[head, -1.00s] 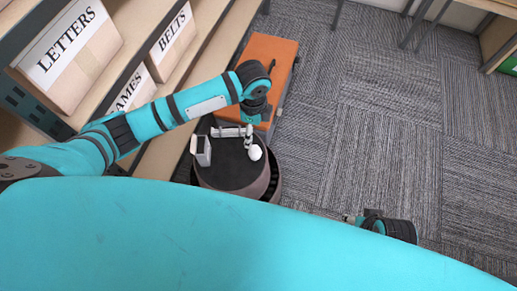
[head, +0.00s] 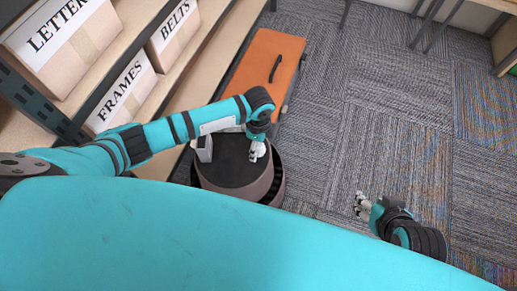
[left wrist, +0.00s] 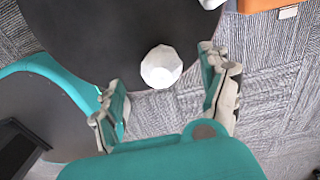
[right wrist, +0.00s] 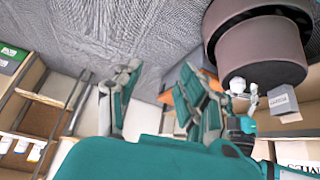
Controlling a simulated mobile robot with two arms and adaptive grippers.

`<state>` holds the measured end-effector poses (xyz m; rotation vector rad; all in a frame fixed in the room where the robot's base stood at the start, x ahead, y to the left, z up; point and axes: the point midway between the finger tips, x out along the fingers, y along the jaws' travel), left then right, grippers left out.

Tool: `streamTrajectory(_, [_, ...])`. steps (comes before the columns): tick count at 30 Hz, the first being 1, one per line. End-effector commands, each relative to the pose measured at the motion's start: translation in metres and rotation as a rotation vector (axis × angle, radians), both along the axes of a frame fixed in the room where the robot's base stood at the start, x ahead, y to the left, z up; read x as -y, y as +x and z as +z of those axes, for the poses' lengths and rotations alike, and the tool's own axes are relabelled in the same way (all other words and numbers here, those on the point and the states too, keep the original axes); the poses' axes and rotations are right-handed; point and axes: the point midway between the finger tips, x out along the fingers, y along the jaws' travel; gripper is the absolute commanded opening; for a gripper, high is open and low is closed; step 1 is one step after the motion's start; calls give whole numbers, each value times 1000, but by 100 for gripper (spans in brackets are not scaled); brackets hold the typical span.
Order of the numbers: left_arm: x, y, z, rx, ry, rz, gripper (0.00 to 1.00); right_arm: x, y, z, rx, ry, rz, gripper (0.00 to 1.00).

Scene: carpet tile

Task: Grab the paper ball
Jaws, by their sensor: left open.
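The paper ball (left wrist: 161,67) is white and faceted. In the left wrist view it sits near the edge of the dark round top of a stand (left wrist: 85,55), between the two fingers of my left gripper (left wrist: 158,72). The left gripper is open, with gaps to the ball on both sides. In the head view the left gripper (head: 257,150) is over the right part of the stand, and ball and fingers are hard to tell apart. The ball also shows in the right wrist view (right wrist: 237,85). My right gripper (right wrist: 160,72) is open and empty, over carpet.
A small grey box (head: 204,148) stands on the stand's left side. An orange cabinet (head: 262,75) with a dark handle is behind the stand. Shelves with labelled cardboard boxes (head: 125,92) line the left. Carpet (head: 390,110) is free to the right.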

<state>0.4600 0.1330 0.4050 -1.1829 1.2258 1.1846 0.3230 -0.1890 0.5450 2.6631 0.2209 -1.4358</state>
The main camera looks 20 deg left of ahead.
Motion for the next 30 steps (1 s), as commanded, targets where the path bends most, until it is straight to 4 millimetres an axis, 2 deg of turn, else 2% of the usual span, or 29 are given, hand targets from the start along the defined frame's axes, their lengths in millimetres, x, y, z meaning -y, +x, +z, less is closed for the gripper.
streamTrajectory(6, [0,1,-22,-1,0,1,79,-14,40,19,222,48,17,40])
streamTrajectory(10, [0,1,-30,0,0,1,79,-20,56,33,325,70,24,40])
streamTrajectory(15, [0,1,-34,1,0,0,79,-24,64,42,386,84,29,40])
streamTrajectory(22, [0,1,-34,1,0,0,79,-24,65,43,388,85,29,40])
streamTrajectory(30, [0,1,-34,1,0,0,43,-23,64,43,388,85,29,40])
